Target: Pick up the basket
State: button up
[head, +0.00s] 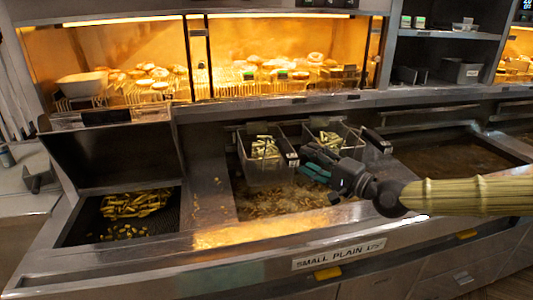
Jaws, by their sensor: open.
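Two wire fry baskets with pale fries in them sit side by side over the fryer vat. The right basket (352,147) stands partly behind my gripper and arm. My gripper (304,161), with teal and dark fingers, comes in from the right and is open. Its fingertips are just right of the left basket's handle piece and in front of the right basket. I cannot tell whether they touch either basket.
The fryer vat (290,202) holds browned bits below the baskets. A fry bin (85,229) with golden fries lies at the left. A lit warming shelf (230,99) with food runs along the back. Another vat (430,160) is at the right.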

aim_at(284, 144)
jog(key=p+x, duration=0.1)
jog(key=x, duration=0.2)
jog(key=p+x, duration=0.1)
jog(key=x, duration=0.2)
jog(key=p+x, duration=0.2)
jog(key=x, duration=0.1)
jog(key=shift+w+d+r, duration=0.15)
jog(key=shift+w+r, duration=0.1)
jog(key=shift+r, duration=0.05)
jog(key=shift+w+a+f, duration=0.1)
jog(key=shift+w+a, duration=0.35)
jog(key=shift+a, duration=0.05)
jog(key=shift+c, duration=0.4)
grip_shut()
